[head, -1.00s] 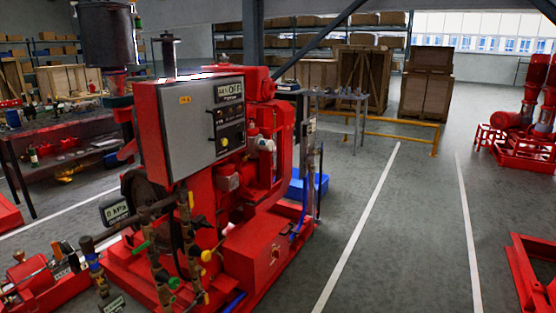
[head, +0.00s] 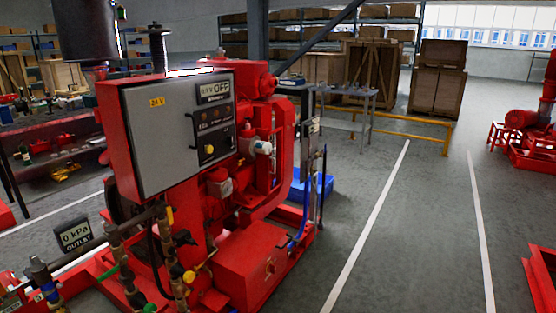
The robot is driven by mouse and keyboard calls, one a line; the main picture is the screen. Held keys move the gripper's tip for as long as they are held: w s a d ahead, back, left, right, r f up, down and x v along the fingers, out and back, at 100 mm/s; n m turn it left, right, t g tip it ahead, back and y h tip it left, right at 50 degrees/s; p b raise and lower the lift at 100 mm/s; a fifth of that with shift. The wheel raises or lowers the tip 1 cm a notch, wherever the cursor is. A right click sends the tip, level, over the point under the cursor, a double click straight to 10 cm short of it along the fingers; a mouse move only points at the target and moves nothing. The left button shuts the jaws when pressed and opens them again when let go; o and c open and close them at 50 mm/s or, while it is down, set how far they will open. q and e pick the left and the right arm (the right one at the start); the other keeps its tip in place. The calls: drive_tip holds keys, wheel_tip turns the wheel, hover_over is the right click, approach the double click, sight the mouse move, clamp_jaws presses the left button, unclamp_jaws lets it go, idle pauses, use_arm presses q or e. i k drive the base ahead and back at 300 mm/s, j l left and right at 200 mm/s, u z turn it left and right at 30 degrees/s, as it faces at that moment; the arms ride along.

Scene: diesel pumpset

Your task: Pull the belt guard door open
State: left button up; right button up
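A red diesel pumpset (head: 262,258) stands left of centre in the head view. Its grey control panel door (head: 180,128) is shut and a small sign on it reads OFF. Behind the panel is the red engine body (head: 270,150). I cannot make out the belt guard door for certain; the panel hides part of the machine's left side, where a dark round part (head: 122,195) shows. Neither of my grippers is in view.
A grey table (head: 350,92) and yellow rail (head: 420,121) are behind. A blue bin (head: 318,187) sits beside the pumpset.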

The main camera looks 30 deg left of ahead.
sight(277, 130)
drive_tip(key=i+j, duration=0.15)
drive_tip(key=i, duration=0.4)
drive_tip(key=i+j, duration=0.15)
drive_tip(key=i, duration=0.45)
drive_tip(key=i+j+u, duration=0.1)
drive_tip(key=i, duration=0.45)
